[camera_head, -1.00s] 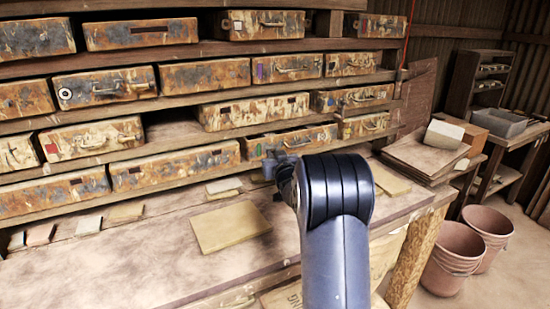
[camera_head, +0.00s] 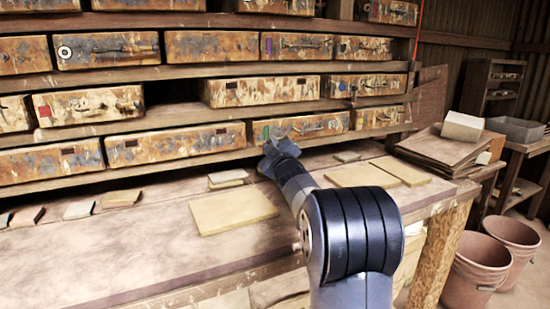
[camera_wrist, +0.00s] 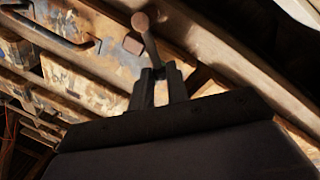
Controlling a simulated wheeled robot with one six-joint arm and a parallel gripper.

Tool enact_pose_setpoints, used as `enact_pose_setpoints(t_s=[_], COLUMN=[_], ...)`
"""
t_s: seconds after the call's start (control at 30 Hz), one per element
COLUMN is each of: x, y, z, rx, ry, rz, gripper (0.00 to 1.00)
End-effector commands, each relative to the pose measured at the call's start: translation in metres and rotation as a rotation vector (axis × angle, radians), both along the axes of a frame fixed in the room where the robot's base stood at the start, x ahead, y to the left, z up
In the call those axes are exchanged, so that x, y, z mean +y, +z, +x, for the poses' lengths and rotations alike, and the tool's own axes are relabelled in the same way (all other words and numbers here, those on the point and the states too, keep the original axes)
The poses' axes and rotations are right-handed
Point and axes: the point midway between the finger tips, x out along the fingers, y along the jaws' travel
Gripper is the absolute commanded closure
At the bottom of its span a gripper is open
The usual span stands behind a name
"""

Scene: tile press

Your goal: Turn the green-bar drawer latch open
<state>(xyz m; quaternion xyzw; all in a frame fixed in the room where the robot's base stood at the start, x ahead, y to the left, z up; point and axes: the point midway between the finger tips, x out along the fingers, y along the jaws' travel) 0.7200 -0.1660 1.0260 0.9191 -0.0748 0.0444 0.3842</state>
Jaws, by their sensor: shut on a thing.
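The drawer with a small green bar (camera_head: 265,131) on its left front is in the lowest row, right of centre in the head view. Its face (camera_head: 315,124) has a dark handle and looks pushed in. My gripper (camera_head: 276,149) is at its lower left edge, and my arm partly hides that spot. In the wrist view my gripper (camera_wrist: 158,72) is shut on the latch, a slim lever (camera_wrist: 151,48) with a round brown knob. The lever leans up and left from between the fingers. A small brown block (camera_wrist: 133,45) sits beside it.
Rusty drawers (camera_head: 190,141) fill the wooden rack around it. The bench (camera_head: 120,255) in front holds flat tan tiles (camera_head: 233,210) and several small pieces. Terracotta buckets (camera_head: 475,265) and a stack of boards (camera_head: 440,147) are on the right.

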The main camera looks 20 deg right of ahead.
Motion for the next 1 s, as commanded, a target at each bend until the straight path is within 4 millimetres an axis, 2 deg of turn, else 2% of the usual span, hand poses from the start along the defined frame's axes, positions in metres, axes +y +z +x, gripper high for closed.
enact_pose_setpoints(t_s=[0.03,0.6,1.0], x=[0.002,0.012,0.013], y=[-0.01,-0.033,-0.041], z=[0.0,-0.001,0.0], rx=[-0.002,-0.019,-0.025], ry=[0.0,-0.001,0.0], rz=[-0.043,-0.555,-0.755], gripper=[1.0,1.0,1.0])
